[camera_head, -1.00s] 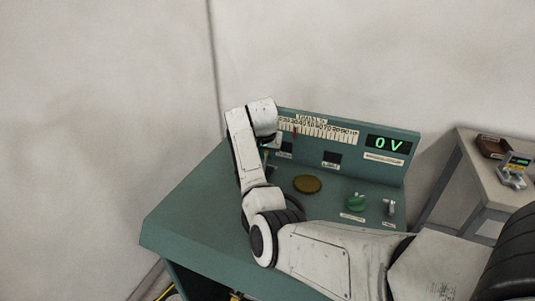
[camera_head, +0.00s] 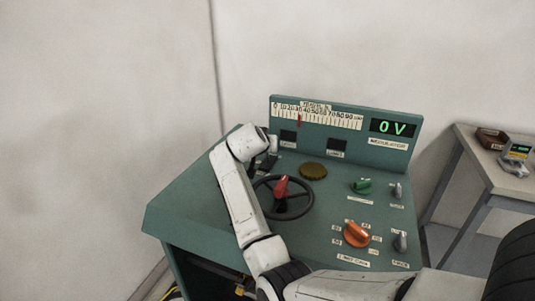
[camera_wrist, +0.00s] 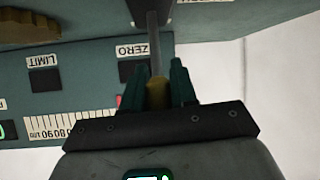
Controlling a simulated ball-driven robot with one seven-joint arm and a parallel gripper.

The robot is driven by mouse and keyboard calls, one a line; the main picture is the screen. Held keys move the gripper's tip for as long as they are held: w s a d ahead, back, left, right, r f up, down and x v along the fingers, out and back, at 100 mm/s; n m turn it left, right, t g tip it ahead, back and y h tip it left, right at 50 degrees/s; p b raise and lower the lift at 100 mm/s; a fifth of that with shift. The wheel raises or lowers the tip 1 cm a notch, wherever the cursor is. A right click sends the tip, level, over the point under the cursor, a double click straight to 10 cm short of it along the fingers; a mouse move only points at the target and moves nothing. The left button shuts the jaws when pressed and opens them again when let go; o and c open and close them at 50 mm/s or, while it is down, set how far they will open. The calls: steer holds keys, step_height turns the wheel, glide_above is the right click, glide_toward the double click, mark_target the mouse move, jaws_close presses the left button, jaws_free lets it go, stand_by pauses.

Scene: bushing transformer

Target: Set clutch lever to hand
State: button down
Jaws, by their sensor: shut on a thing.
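In the wrist view a thin grey lever (camera_wrist: 153,45) ends in a yellowish knob (camera_wrist: 158,93). It appears to be the clutch lever, but I can read no hand mark on it. My gripper (camera_wrist: 159,85) has its dark green fingers shut on either side of this knob. In the head view my gripper (camera_head: 268,160) is at the left part of the teal console (camera_head: 190,205), just behind the handwheel (camera_head: 308,212). The lever is mostly hidden there by my wrist.
A red-handled part (camera_head: 282,187) stands at the handwheel. A brass disc (camera_head: 313,171), a green knob (camera_head: 361,187) and an orange knob (camera_head: 355,235) lie to the right. The upright panel with its scale (camera_head: 320,117) and 0 V display (camera_head: 393,127) stands behind. A side table (camera_head: 500,182) is at right.

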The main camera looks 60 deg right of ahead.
steer(key=shift+a+h+b, duration=0.25)
steer(key=shift+h+b, duration=0.25)
steer(key=shift+b, duration=0.05)
steer(key=c, duration=0.9)
jaws_free()
steer(key=shift+c, duration=0.2)
steer(key=shift+a, duration=0.1)
steer(key=v, duration=1)
steer(key=shift+a+r+b, duration=0.15)
steer(key=shift+a+b, duration=0.15)
steer(key=shift+b, duration=0.05)
steer(key=shift+s, duration=0.1)
